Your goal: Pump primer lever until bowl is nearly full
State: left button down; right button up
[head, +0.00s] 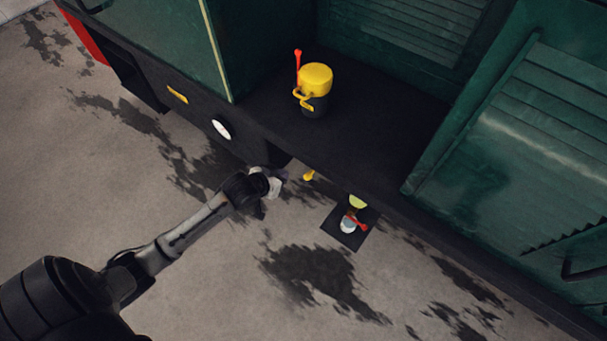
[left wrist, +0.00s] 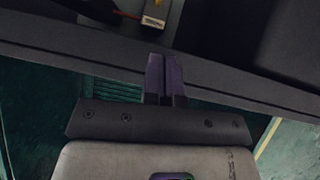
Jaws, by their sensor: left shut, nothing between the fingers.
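A lever with a yellow tip (head: 309,175) sticks out from under the dark sill; I cannot tell whether it is the primer lever. My right gripper is not in view.
A grey-white cup (head: 348,225) and a red handle (head: 356,222) sit on a dark square plate (head: 335,238). A white gauge (head: 222,128) and yellow handle (head: 178,94) are on the side skirt. Green louvred panels (head: 520,170) rise at right. The stained pavement in front is clear.

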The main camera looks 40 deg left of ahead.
pick_arm(q)
jog(key=b, duration=0.3)
send_near(311, 172)
jog(key=w, duration=0.4)
notch_tip(311, 172, down, 3)
jog(key=shift+w+r+b, duration=0.1)
jog(key=shift+r+b, duration=0.05)
jog(key=shift+b, duration=0.45)
